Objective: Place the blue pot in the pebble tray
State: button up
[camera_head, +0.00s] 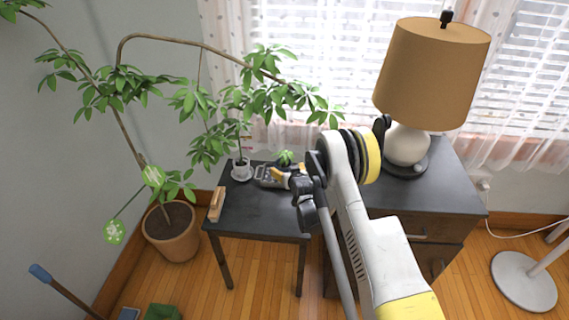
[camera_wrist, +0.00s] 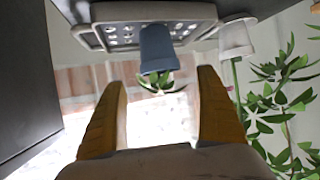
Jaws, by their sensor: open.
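The blue pot (camera_wrist: 157,48) holds a small green plant and shows upside down in the wrist view. Its base overlaps the grey pebble tray (camera_wrist: 92,38), with pale pebbles on both sides of it. It appears to stand in the tray, but its base contact is unclear. The tray (camera_head: 264,178) also shows on the dark table in the head view, where the small plant rises behind my gripper. My gripper (camera_head: 290,171) is at the tray's right side. Its yellow fingers are apart and empty in the wrist view (camera_wrist: 160,80), with the pot beyond their tips.
A white pot (camera_head: 241,168) with a taller plant stands on a saucer left of the tray. A wooden block (camera_head: 216,204) lies at the table's left edge. A lamp (camera_head: 407,146) stands on the dark cabinet at right. The table's front (camera_head: 260,216) is clear.

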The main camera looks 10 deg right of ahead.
jog(key=s+r+g, duration=0.1)
jog(key=s+r, duration=0.5)
jog(key=r, duration=0.4)
jog(key=s+r+g, duration=0.1)
jog(key=s+r, duration=0.6)
jog(key=r, duration=0.3)
jog(key=s+r+g, duration=0.1)
jog(key=s+r, duration=0.5)
jog(key=r, duration=0.5)
jog(key=s+r+g, duration=0.1)
jog(key=s+g, duration=0.1)
jog(key=s, duration=2.6)
jog(key=shift+s+r+g+p, duration=0.25)
jog(key=shift+r+g+p, duration=0.15)
jog(key=shift+p, duration=0.05)
